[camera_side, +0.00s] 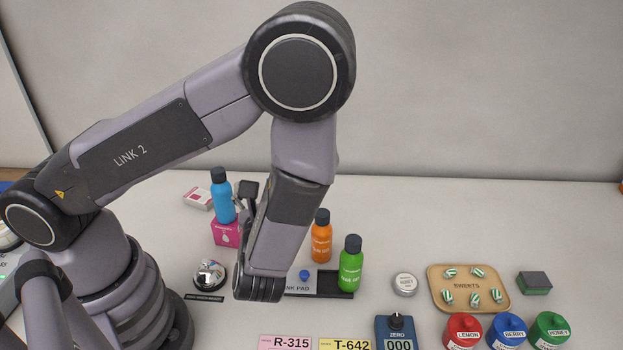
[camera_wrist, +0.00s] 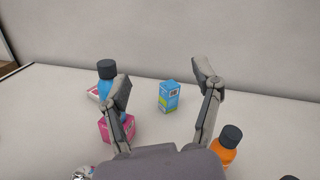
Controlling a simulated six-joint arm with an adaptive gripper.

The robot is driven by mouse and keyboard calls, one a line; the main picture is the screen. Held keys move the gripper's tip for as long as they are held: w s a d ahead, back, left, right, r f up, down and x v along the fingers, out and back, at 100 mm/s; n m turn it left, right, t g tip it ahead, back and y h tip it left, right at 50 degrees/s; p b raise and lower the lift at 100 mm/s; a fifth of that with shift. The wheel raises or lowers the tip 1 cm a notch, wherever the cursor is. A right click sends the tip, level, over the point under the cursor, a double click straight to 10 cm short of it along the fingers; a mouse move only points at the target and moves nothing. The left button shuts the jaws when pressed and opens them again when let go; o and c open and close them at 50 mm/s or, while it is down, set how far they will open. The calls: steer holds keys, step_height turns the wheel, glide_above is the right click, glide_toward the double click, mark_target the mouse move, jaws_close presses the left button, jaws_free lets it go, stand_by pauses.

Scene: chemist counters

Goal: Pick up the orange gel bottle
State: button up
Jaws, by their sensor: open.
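The orange gel bottle (camera_side: 321,243) stands upright with a dark cap, just right of my forearm in the side view. In the wrist view the orange bottle (camera_wrist: 225,154) shows at the lower right, outside my right finger and partly cut off by the gripper body. My gripper (camera_wrist: 164,88) is open, its two fingers spread apart, with nothing held between them. In the side view most of the gripper is hidden behind my forearm.
A green bottle (camera_side: 350,265) stands close to the right of the orange one, by the ink pad tray. A blue bottle (camera_side: 222,197) stands on a pink box (camera_side: 226,232). A blue carton (camera_wrist: 169,97) stands beyond my fingers. Sweets tray (camera_side: 435,290) and coloured jars are at right.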

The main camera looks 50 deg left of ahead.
steer(key=d+f+m+t+h, duration=0.4)
steer(key=f+m+t+h, duration=0.1)
steer(key=f+m+t, duration=0.15)
steer(key=m+h, duration=0.5)
glide_toward(318, 222)
steer(key=shift+t, duration=0.25)
steer(key=x, duration=0.5)
steer(key=shift+w+a+r, duration=0.1)
steer(key=shift+w+a, duration=0.2)
steer(key=x, duration=0.5)
steer(key=shift+w+d+f, duration=0.1)
steer(key=shift+w+f, duration=0.15)
steer(key=shift+w, duration=0.15)
jaws_close()
